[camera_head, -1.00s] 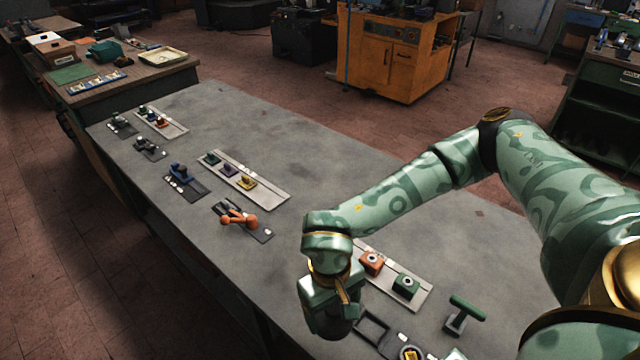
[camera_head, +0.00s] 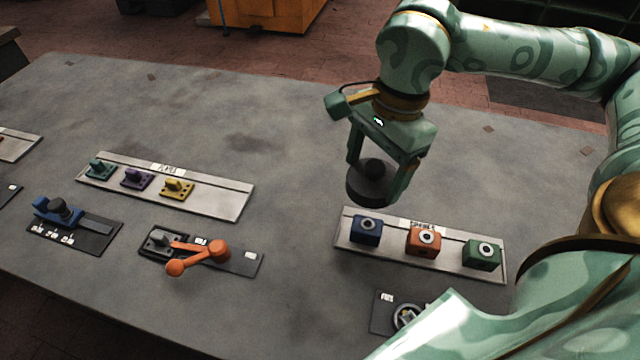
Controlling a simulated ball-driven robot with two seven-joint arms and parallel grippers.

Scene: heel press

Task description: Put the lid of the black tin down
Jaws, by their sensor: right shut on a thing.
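My right gripper (camera_head: 378,172) points down over the table, behind the tray of coloured blocks. Its two fingers are shut on the knob of a round black lid (camera_head: 366,190). The lid is roughly level. Whether its underside touches the table or hangs just above it, I cannot tell. The body of the black tin cannot be made out in this view. My left gripper does not show.
A tray (camera_head: 345,243) with blue (camera_head: 366,229), orange (camera_head: 424,241) and green (camera_head: 482,253) blocks lies just in front. An orange-handled fixture (camera_head: 200,252), a blue fixture (camera_head: 60,211) and another tray (camera_head: 225,201) lie left. The grey table (camera_head: 270,130) is clear around the lid's left side.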

